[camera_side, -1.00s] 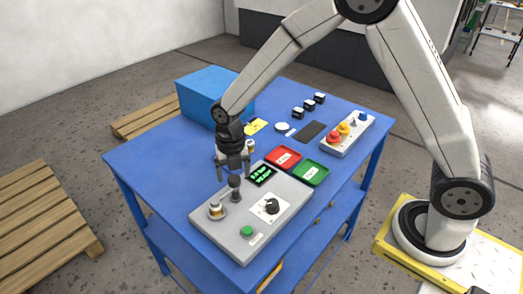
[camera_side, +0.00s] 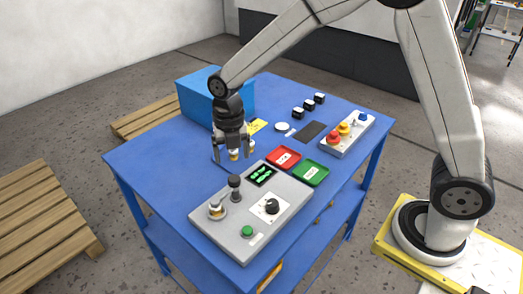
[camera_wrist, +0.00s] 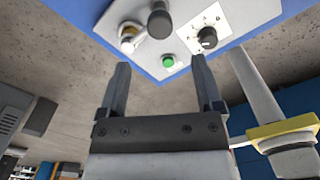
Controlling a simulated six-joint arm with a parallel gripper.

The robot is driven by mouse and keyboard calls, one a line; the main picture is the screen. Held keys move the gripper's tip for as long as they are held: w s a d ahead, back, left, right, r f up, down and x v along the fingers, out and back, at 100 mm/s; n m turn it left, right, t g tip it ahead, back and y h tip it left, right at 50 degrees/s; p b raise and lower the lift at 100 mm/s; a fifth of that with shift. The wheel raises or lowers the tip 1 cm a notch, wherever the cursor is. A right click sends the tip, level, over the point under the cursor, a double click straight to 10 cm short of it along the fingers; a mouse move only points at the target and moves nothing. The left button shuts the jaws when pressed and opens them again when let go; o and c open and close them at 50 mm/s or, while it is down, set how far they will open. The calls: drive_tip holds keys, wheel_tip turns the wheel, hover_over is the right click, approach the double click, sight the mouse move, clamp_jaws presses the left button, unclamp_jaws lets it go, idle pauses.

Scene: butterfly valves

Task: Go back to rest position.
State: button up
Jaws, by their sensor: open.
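My gripper (camera_side: 232,158) is open and empty, pointing down above the blue table (camera_side: 135,165), behind the grey control panel. In the wrist view my gripper (camera_wrist: 162,78) shows two separate fingers with nothing between them. The grey panel (camera_side: 240,240) carries a dark upright knob or lever (camera_side: 235,187), a brass-and-white fitting (camera_side: 216,209), a black rotary dial (camera_side: 271,206), a green button (camera_side: 247,231) and a lit green display (camera_side: 261,175). My gripper is apart from the lever. A small brass-coloured item is partly hidden behind the fingers.
A blue box (camera_side: 195,100) stands close behind my gripper. Red (camera_side: 283,158) and green (camera_side: 311,173) trays, a button box (camera_side: 347,135) and several small black items lie to the right. Wooden pallets (camera_side: 45,215) are on the floor. The space above the table's left front is free.

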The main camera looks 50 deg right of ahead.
drive_tip(key=shift+s+d, duration=0.1)
drive_tip(key=s+d+m+t, duration=0.1)
drive_tip(key=s+d+m, duration=0.3)
drive_tip(key=m, duration=1)
drive_tip(key=s+d+m+t, duration=0.1)
drive_tip(key=s+d+m, duration=0.3)
drive_tip(key=s+m, duration=0.6)
drive_tip(key=m, duration=0.5)
drive_tip(key=shift+s+d+f+t, duration=0.15)
drive_tip(key=shift+s+f+t, duration=0.15)
drive_tip(key=shift+s+f, duration=0.1)
drive_tip(key=shift+w, duration=0.1)
drive_tip(key=shift+c, duration=0.2)
